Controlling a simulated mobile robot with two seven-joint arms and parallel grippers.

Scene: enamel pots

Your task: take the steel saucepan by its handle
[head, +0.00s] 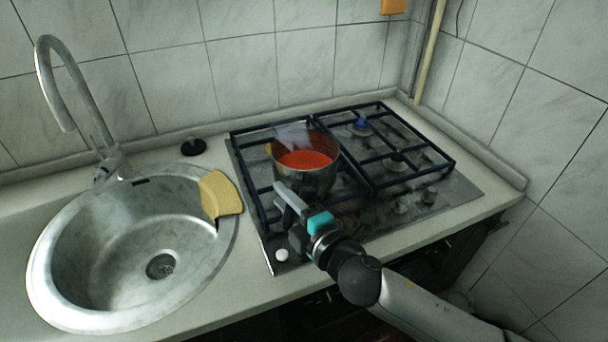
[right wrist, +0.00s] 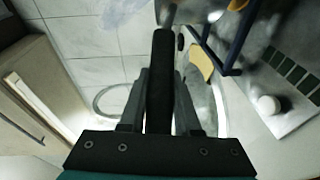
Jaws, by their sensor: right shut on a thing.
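The steel saucepan (head: 308,184) stands on the front left burner of the gas hob, with red-orange contents and steam rising from it. Its dark handle (right wrist: 162,60) runs between the fingers of my right gripper (right wrist: 159,100) in the right wrist view. In the head view my right gripper (head: 287,205) is at the near side of the saucepan, shut on the handle, and hides most of it. The saucepan looks upright and on the grate; I cannot tell whether it is slightly lifted. My left gripper is in neither view.
A round steel sink (head: 100,250) with a tap (head: 85,95) lies to the left. A yellow sponge (head: 220,196) sits on its rim. Tiled walls close the back and right.

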